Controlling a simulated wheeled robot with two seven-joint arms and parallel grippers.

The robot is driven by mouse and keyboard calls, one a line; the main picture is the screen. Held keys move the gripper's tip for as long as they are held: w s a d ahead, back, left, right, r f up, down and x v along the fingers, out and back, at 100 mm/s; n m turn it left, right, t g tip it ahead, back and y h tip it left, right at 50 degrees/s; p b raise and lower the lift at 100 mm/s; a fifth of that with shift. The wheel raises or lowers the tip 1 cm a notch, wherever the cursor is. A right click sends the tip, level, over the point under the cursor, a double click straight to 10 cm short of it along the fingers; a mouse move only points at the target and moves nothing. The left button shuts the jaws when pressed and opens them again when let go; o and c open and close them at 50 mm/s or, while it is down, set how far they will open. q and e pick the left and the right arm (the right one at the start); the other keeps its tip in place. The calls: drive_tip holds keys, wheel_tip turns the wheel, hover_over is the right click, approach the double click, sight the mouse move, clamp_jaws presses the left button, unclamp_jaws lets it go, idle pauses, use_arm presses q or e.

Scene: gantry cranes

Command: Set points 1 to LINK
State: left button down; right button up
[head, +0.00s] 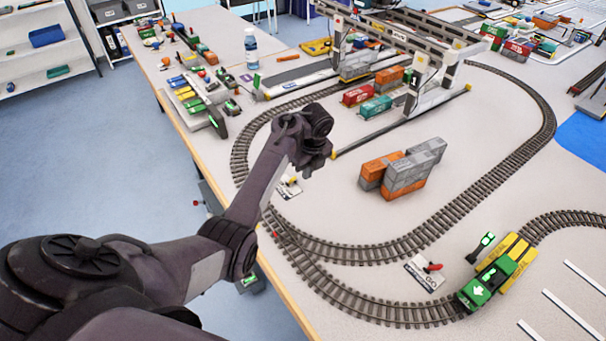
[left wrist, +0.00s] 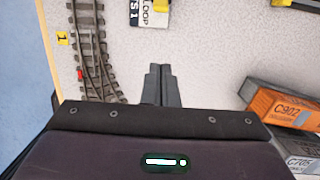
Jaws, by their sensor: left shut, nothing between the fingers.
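My left gripper (head: 310,168) hangs over the table by the left bend of the track, and its fingers are shut and empty. In the left wrist view the closed fingers (left wrist: 160,82) point toward a white plate (left wrist: 147,14) reading "LOOP" and ending "S 1", apart from it in the picture. In the head view this plate (head: 288,188) lies partly behind my gripper; its lever cannot be made out. The track points (left wrist: 92,55) run beside it, with a yellow "1" tag (left wrist: 62,39). My right gripper is not in view.
Orange and grey containers (head: 402,170) stand right of my gripper. A second plate with a red lever (head: 425,271) lies by the front track. A green and yellow locomotive (head: 495,275) stands at front right. A gantry crane (head: 425,75) stands behind.

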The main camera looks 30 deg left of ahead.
sight(302, 197)
use_arm(q)
drive_tip(key=f, duration=0.3)
drive_tip(key=a+f, duration=0.1)
drive_tip(key=f, duration=0.6)
drive_tip(key=shift+w+a+b, duration=0.2)
drive_tip(key=shift+a+b, duration=0.15)
drive_tip(key=shift+w+a+r+p, duration=0.2)
drive_tip(key=shift+w+a+r, duration=0.05)
drive_tip(key=shift+a+r, duration=0.25)
drive_tip(key=shift+w+a+r+p, duration=0.15)
drive_tip(key=shift+w+a+r, duration=0.15)
drive_tip(key=shift+a, duration=0.2)
drive_tip(key=shift+a+r, duration=0.3)
drive_tip(key=shift+a, duration=0.2)
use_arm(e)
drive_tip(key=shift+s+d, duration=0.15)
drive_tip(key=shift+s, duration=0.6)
use_arm(q)
drive_tip(key=shift+w, duration=0.1)
